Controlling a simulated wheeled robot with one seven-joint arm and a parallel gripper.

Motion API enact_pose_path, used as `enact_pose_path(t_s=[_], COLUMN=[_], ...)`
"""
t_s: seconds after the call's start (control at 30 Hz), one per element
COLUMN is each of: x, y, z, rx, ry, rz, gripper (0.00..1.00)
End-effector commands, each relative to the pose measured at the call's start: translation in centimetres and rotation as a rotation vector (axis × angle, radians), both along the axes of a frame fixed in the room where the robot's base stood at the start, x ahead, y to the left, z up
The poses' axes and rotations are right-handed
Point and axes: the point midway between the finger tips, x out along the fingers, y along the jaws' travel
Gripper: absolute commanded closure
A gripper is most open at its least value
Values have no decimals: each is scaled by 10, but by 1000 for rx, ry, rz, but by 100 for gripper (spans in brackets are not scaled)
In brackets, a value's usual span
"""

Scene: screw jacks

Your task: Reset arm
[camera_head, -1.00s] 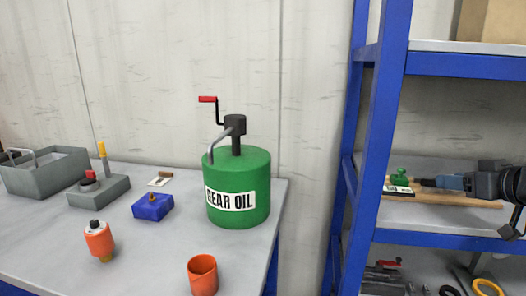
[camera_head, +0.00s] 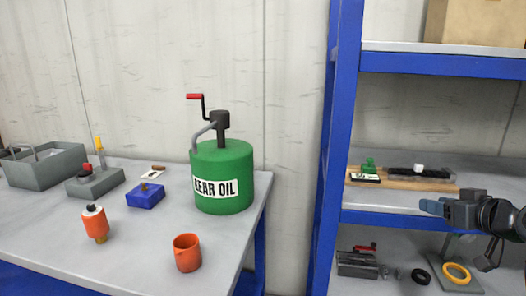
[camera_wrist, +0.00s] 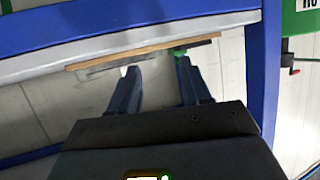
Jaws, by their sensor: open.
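My gripper (camera_head: 432,206) is at the right of the head view, in front of the blue shelf rack (camera_head: 342,120). In the wrist view my gripper (camera_wrist: 155,75) shows two blue fingers spread apart with nothing between them. On the middle shelf behind it lies a wooden board (camera_head: 400,183) with a small green part (camera_head: 368,168) at its left end. A dark strip with a white piece (camera_head: 419,168) lies at its right end. The gripper appears apart from these things.
The grey table (camera_head: 120,240) at left holds a green gear oil drum (camera_head: 225,178), an orange cup (camera_head: 187,253), an orange bottle (camera_head: 96,223), a blue block (camera_head: 145,196) and a grey bin (camera_head: 42,167). The lower shelf holds a vise (camera_head: 358,262) and a yellow ring (camera_head: 456,273). A cardboard box (camera_head: 478,22) sits on the top shelf.

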Motion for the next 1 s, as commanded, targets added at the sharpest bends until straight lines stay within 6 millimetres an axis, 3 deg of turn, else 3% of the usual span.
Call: enact_pose_path(t_s=[0.23, 0.37, 0.5, 0.7, 1.0], x=[-26, -54, -93, -159, -268], y=[33, 60, 91, 128, 172], z=[-54, -93, -131, -168, -190], rx=[37, 58, 73, 76, 52], ry=[3, 6, 5, 0, -17], rz=[-47, -84, -125, -172, -204], gripper=[52, 52, 52, 52, 52])
